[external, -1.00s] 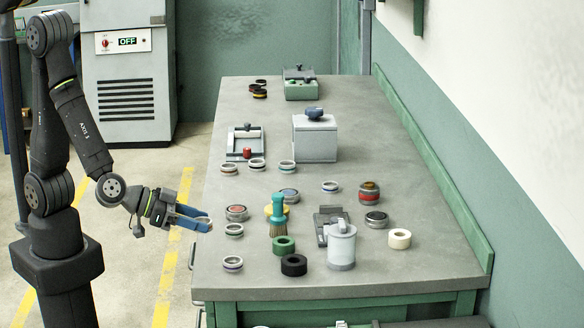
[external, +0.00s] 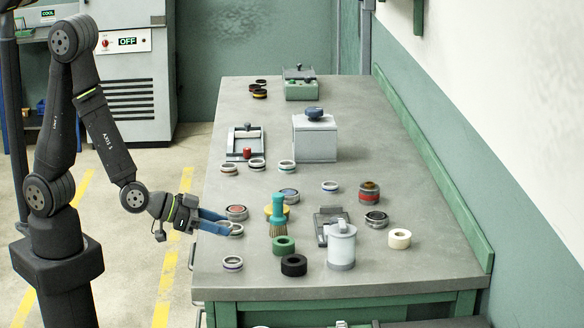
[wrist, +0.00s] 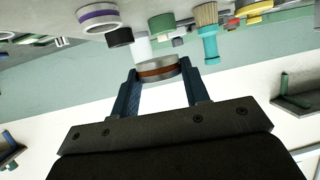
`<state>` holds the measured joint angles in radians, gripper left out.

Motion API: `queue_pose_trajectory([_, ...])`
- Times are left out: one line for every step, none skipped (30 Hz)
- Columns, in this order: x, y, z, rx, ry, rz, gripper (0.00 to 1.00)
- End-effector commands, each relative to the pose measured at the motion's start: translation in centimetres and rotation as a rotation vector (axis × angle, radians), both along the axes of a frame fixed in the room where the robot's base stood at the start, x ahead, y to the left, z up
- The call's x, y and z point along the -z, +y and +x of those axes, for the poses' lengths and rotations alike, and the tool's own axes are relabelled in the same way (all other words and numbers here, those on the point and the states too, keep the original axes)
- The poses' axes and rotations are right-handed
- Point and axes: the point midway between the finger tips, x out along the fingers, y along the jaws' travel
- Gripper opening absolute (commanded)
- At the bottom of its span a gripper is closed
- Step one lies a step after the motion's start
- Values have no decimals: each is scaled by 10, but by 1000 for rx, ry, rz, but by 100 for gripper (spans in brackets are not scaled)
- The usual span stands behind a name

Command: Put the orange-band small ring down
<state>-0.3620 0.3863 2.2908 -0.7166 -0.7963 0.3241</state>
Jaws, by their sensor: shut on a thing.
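The orange-band small ring (wrist: 158,70) is between my fingertips in the wrist view, a metal ring with an orange-brown band. My gripper (external: 230,229) reaches in low from the left and is shut on this ring; both blue fingers also show in the wrist view (wrist: 158,80).
A purple-band ring (external: 232,263) lies in front. A teal brush (external: 278,215), green ring (external: 284,245) and black ring (external: 293,265) stand to the right. Bare bench top (external: 215,285) shows at the front left.

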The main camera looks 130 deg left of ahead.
Motion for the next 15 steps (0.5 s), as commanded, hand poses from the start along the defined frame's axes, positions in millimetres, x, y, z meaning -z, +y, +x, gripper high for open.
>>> queue_pose_trajectory([6, 10, -2, -6, 3, 0, 14])
queue_pose_trajectory([9, 15, -2, -6, 5, 0, 14])
queue_pose_trajectory([13, 21, -3, -6, 3, 0, 14])
queue_pose_trajectory([15, 25, -3, -4, 4, -1, 14])
queue_pose_trajectory([17, 29, -3, -5, 3, 0, 14])
queue_pose_trajectory([20, 34, -3, -5, 1, 1, 14])
queue_pose_trajectory([21, 36, -3, -2, 2, 1, 14])
queue_pose_trajectory([23, 39, -4, -4, 1, 1, 14])
queue_pose_trajectory([24, 41, -4, -2, 0, 1, 14])
queue_pose_trajectory([25, 42, -4, -1, 0, 1, 14])
queue_pose_trajectory([26, 43, -4, -1, 0, 1, 14])
queue_pose_trajectory([27, 44, -4, -1, 0, 1, 14])
queue_pose_trajectory([28, 44, -4, -1, 1, 1, 14])
queue_pose_trajectory([30, 44, -4, 0, 1, 0, 14])
queue_pose_trajectory([34, 44, -4, 1, 3, 0, 14])
